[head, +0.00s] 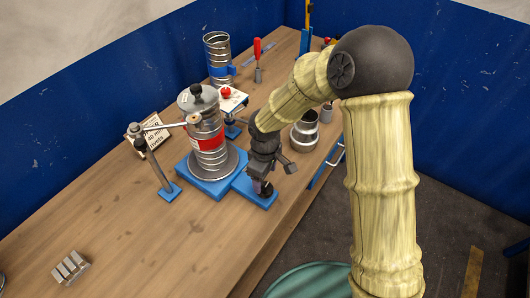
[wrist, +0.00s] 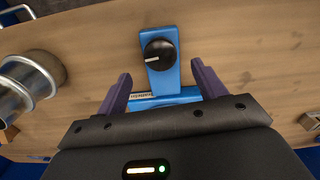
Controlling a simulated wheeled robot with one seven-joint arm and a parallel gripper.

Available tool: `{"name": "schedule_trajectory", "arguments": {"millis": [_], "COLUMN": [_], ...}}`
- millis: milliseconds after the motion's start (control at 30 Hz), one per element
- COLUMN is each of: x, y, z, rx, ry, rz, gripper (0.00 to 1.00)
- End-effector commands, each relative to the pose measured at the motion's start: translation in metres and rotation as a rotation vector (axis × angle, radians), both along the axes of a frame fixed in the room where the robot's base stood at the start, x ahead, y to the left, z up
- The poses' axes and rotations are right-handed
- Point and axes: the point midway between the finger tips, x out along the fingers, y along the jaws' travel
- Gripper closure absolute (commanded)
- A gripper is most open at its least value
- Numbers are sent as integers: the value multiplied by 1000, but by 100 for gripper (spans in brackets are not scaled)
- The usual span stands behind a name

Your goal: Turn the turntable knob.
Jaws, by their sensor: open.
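The turntable knob (wrist: 159,55) is a round black dial with a white pointer line, set on a blue base (wrist: 164,80). In the wrist view the pointer aims left. In the head view the knob (head: 265,188) sits at the front right end of the blue base (head: 214,187), partly hidden by my gripper. The turntable carries a spiral metal duct (head: 212,160) with a red label. My gripper (wrist: 158,78) is open and empty, with its purple fingers apart on either side of the blue base. The knob lies ahead of the fingertips in the wrist view.
A post with an arm (head: 157,165) stands left of the duct. A metal pot (head: 304,133) and a small cup (head: 326,113) stand right of my gripper. Metal blocks (head: 70,266) lie at front left. The wooden bench (head: 150,235) is clear in front.

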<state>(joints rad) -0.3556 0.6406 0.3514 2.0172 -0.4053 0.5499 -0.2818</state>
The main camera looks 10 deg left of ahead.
Motion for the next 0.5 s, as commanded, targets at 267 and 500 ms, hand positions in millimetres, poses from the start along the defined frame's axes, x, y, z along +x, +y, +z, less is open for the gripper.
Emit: {"name": "schedule_trajectory", "arguments": {"millis": [267, 500], "x": [1, 1], "y": [0, 0], "z": [57, 100], "rx": [3, 2], "ry": [-5, -4], "rz": [-3, -2], "gripper": [30, 30]}}
